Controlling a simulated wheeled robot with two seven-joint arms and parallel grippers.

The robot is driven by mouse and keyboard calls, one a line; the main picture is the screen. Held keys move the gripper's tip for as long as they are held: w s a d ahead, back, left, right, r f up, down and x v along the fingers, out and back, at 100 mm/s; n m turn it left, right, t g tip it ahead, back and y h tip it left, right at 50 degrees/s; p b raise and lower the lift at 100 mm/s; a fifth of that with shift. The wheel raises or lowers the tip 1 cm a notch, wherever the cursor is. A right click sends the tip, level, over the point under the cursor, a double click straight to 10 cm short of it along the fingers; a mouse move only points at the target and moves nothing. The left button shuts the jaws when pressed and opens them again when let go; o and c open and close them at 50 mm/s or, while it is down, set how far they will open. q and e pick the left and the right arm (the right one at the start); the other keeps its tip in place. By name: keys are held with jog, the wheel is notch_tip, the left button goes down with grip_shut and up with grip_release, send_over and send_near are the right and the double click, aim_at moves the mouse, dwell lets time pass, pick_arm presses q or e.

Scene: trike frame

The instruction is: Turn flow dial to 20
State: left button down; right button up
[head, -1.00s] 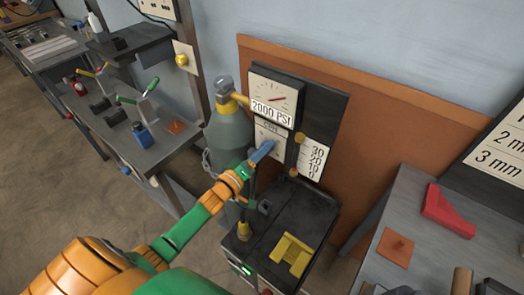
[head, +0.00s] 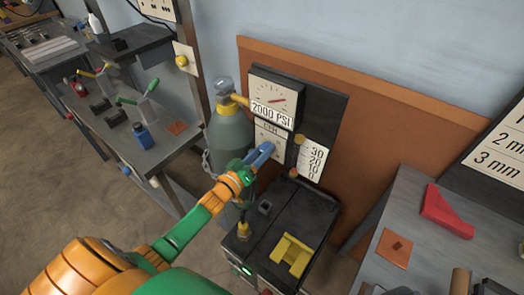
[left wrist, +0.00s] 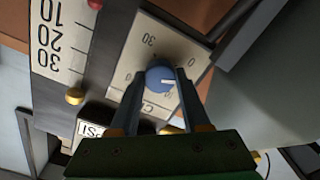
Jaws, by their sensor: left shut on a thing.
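The flow dial is a round blue knob (left wrist: 160,77) with a white pointer mark, on a pale plate (left wrist: 192,42) printed with numbers, 30 and 0 among them. The plate appears upside down in the left wrist view, where the mark points right. My left gripper (left wrist: 163,70) is shut on the knob, one finger on each side. In the head view my left gripper (head: 264,151) reaches the lower plate (head: 271,140) and hides the knob. My right gripper is not in view.
A scale marked 30 to 0 (head: 314,160) stands right of the dial plate, below a gauge reading 2000 PSI (head: 274,97). A grey cylinder (head: 230,135) stands close on the left. A black machine with a yellow block (head: 292,255) sits below.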

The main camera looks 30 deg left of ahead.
pick_arm(q)
jog(key=shift+d+f+m+b, duration=0.1)
jog(key=shift+m+b, duration=1.1)
jog(key=shift+m, duration=6.55)
jog(key=shift+d+f+m+b, duration=0.1)
jog(key=shift+m+b, duration=1.05)
jog(key=shift+m, duration=6.6)
jog(key=shift+c, duration=1.9)
grip_release()
jog(key=shift+a, duration=0.1)
